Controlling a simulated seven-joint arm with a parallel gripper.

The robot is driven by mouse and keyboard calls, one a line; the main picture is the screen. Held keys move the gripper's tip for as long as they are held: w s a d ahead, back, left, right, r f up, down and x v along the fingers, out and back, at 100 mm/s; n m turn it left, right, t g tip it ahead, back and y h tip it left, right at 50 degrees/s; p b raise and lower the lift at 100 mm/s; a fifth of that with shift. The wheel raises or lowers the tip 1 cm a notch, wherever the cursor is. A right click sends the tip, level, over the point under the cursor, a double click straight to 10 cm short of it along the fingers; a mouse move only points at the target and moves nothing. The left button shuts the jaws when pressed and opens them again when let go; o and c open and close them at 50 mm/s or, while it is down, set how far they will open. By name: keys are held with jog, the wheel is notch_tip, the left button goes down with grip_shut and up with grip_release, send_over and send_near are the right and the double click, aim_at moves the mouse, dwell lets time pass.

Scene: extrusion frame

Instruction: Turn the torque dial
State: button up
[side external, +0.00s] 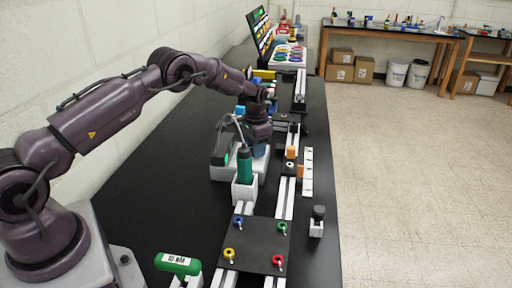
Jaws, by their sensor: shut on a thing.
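My gripper (261,147) points down at the middle of the bench, over a pale base beside a grey unit (221,148) with a small green light. It is shut on what appears to be the torque dial, which its fingers and wrist mostly hide. The dial's setting cannot be read. A green-handled tool (244,166) stands upright in a white holder (243,190) just in front of my gripper. A grey cable loops above the unit.
A dark plate (254,246) with coloured rings sits across the aluminium rails. Bare black bench (160,170) lies left of the unit.

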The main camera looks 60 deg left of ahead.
jog(key=n, duration=0.6)
jog(key=shift+n, duration=0.4)
dwell(0.4)
jog(key=o, duration=0.9)
notch_tip(320, 180, up, 13)
jog(key=shift+a, duration=0.1)
